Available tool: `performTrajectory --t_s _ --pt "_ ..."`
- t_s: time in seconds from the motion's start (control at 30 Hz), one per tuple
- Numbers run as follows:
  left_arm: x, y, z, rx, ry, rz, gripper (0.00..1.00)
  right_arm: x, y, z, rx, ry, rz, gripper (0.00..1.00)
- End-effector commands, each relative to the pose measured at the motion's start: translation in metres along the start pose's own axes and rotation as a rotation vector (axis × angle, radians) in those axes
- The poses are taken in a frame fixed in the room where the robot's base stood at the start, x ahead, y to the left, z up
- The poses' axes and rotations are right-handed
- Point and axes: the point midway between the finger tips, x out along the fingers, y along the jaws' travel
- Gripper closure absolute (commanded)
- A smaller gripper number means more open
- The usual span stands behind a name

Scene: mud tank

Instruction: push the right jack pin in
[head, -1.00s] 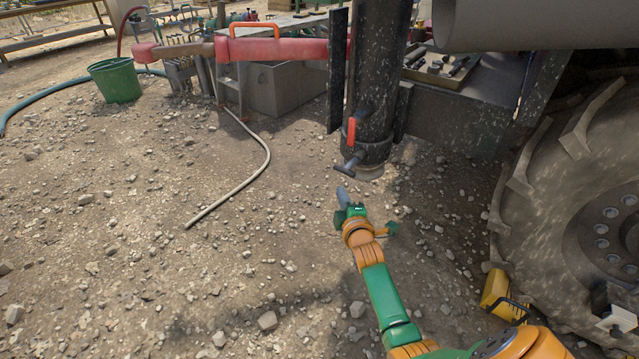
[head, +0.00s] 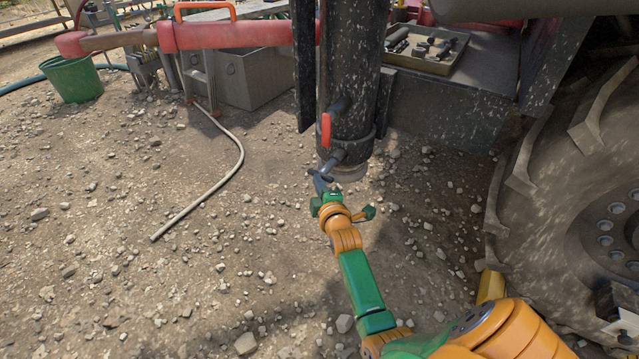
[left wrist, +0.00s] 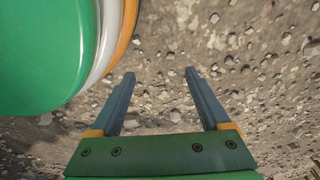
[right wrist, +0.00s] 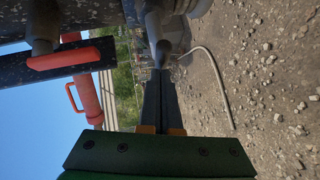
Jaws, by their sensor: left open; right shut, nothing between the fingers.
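The right jack pin (head: 336,157) is a dark bar sticking out low on the speckled black jack leg (head: 348,75), with a crosspiece at its outer end. My right gripper (head: 319,180) is shut and empty, its fingertips right at the pin's outer end. In the right wrist view the closed fingertips (right wrist: 160,72) lie in line with the pin (right wrist: 156,28). I cannot tell whether they touch it. How deep the pin sits in the leg is hidden. My left gripper (left wrist: 159,76) is open and empty above gravel, seen only in the left wrist view.
A red lever (head: 326,130) hangs just above the pin; it also shows in the right wrist view (right wrist: 64,58). A large tyre (head: 560,190) stands at right. A tray of tools (head: 440,66) sits behind the leg. A hose (head: 205,200) lies on open gravel at left.

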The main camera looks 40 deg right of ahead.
Motion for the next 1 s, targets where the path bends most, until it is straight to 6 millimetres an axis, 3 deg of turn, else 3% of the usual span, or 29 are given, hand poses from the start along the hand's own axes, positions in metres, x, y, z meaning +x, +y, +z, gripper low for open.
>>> performTrajectory --t_s 0.27,0.6,1.0 --pt "0.000 0.000 0.000 0.000 -0.001 0.000 0.20 0.001 0.001 0.001 -0.001 0.000 0.001 1.00" --pt "0.004 0.007 -0.011 -0.001 0.004 0.011 0.20 0.038 0.013 0.038 -0.005 0.000 0.000 1.00" --pt "0.003 0.007 -0.012 -0.002 0.004 0.012 0.20 0.040 0.017 0.041 -0.001 -0.002 0.002 1.00"
